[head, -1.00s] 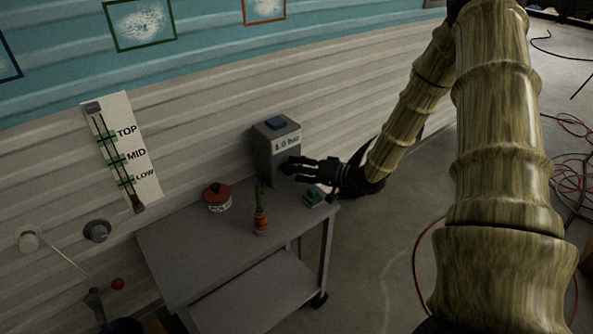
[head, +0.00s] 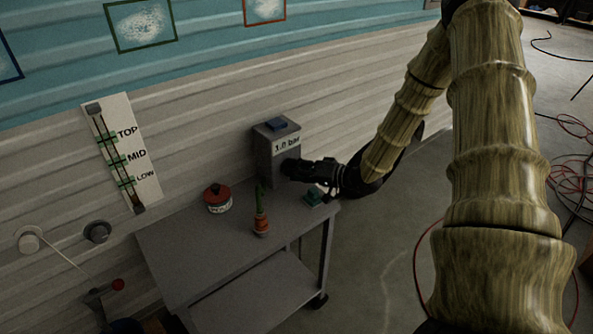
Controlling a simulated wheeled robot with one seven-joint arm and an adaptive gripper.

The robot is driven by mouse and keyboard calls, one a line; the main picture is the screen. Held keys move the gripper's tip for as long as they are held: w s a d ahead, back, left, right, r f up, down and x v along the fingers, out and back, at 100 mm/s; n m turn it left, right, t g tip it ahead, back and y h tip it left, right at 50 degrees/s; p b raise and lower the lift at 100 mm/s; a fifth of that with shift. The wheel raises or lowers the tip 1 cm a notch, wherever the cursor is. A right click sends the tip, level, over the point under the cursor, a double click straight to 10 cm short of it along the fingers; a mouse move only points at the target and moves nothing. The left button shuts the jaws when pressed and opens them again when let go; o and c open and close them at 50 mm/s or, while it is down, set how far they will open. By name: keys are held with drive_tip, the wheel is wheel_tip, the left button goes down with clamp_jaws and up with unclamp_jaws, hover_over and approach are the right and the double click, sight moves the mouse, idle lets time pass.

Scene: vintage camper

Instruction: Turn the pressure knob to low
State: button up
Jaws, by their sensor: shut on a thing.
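A grey pressure box (head: 266,148) stands at the back right of the grey table, against the camper wall. My gripper (head: 288,168) is at the front face of the box, below the display, coming from the right. Its black fingers are closed together on the pressure knob. The knob itself is mostly hidden by the fingers, so its setting cannot be read.
A TOP/MID/LOW slider panel (head: 146,186) is on the wall at left. Cables lie on the floor at right.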

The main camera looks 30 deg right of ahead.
drive_tip(key=shift+a+r+n+g+h+p, duration=0.1)
drive_tip(key=shift+r+n+g+h+p, duration=0.2)
drive_tip(key=shift+n+h+p, duration=0.55)
drive_tip(key=n+h+p, duration=0.1)
drive_tip(key=n, duration=0.1)
drive_tip(key=shift+a+n+g+h+p, duration=0.15)
drive_tip(key=shift+n+g+h+p, duration=0.15)
drive_tip(key=shift+n+h+p, duration=0.1)
drive_tip(key=shift+a+n+h, duration=0.2)
drive_tip(key=shift+n+h, duration=0.85)
drive_tip(key=shift+n, duration=0.2)
drive_tip(key=shift+a+n+h+b, duration=0.15)
drive_tip(key=shift+n+h+b, duration=0.45)
drive_tip(key=shift+n+h, duration=0.2)
drive_tip(key=o, duration=1)
drive_tip(key=shift+o, duration=0.2)
drive_tip(key=shift+s, duration=0.1)
